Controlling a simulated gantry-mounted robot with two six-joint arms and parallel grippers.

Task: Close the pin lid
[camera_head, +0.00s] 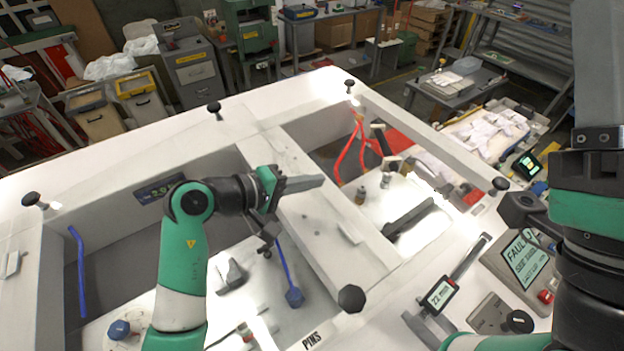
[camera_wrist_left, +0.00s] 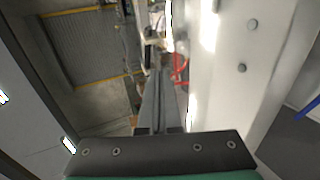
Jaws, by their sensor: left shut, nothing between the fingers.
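A long white panel (camera_head: 335,243) with bolts and a small raised tab stands along the middle of the white box; it looks like the pin lid, raised, but I cannot tell for sure. The bolted panel fills the right of the left wrist view (camera_wrist_left: 235,85). The label PINS (camera_head: 312,340) is on the front rim, below the left compartment. My left gripper (camera_head: 320,181) is shut and empty, pointing right above the panel's far part; I cannot tell whether it touches. Its closed fingers show in the left wrist view (camera_wrist_left: 162,85). My right gripper's fingers are not visible.
The left compartment holds a grey tool (camera_head: 231,275) and a blue rod with a knob (camera_head: 293,297). The right compartment holds red-handled pliers (camera_head: 345,155), a hammer (camera_head: 381,142) and a dark bar (camera_head: 409,217). A caliper (camera_head: 441,293) and a FAULT screen (camera_head: 524,259) are at right.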

